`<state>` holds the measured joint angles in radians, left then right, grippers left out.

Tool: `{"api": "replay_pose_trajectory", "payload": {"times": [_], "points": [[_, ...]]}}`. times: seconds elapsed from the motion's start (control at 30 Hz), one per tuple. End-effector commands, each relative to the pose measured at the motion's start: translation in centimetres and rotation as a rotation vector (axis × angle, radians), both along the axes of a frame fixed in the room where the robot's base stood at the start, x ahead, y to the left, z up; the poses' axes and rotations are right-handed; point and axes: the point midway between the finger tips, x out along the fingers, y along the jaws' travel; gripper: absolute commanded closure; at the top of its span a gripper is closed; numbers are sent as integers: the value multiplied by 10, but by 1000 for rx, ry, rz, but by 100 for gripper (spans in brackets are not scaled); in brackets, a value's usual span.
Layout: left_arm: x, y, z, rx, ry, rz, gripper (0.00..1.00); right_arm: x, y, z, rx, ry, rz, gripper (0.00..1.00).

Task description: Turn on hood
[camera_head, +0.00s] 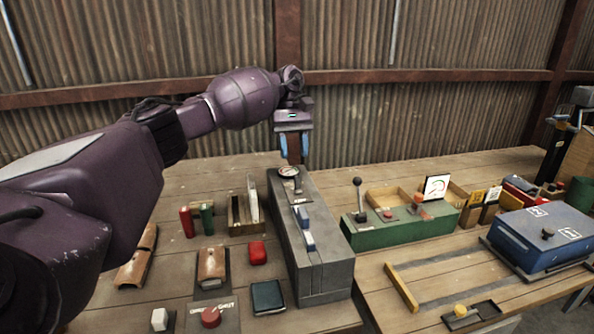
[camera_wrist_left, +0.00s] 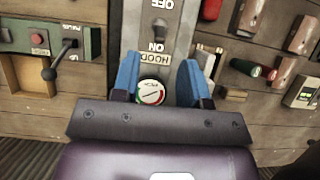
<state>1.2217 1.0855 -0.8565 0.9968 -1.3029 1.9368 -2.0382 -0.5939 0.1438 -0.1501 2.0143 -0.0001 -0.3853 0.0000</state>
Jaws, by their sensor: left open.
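The hood switch (camera_wrist_left: 160,26) is a small dark toggle on a grey panel (camera_wrist_left: 183,58), between the letters OFF and ON, with a HOOD label beside it. Which way it is set I cannot tell. In the head view the panel is the top of a long grey box (camera_head: 325,268). My left gripper (camera_head: 294,148) is over the far end of this box, pointing down. In the left wrist view its blue fingers (camera_wrist_left: 160,76) are open, with a round gauge (camera_wrist_left: 151,92) showing between them; the toggle is beyond the fingertips. My right gripper is not in view.
A green control box (camera_head: 405,227) with a black lever stands right of the grey box. Red and green cylinders (camera_head: 187,221), a red block (camera_head: 257,252) and a red knob (camera_head: 211,317) are at left. A blue case (camera_head: 543,238) is at right. A corrugated wall rises behind.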

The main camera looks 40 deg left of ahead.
Motion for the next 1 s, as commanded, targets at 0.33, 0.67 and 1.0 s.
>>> {"api": "replay_pose_trajectory", "payload": {"times": [0.33,0.67,1.0], "points": [[11,13,31,0,0,0,60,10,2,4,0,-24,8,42],[12,14,35,0,0,0,60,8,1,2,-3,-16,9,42],[12,14,36,0,-1,0,60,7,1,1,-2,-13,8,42]]}}
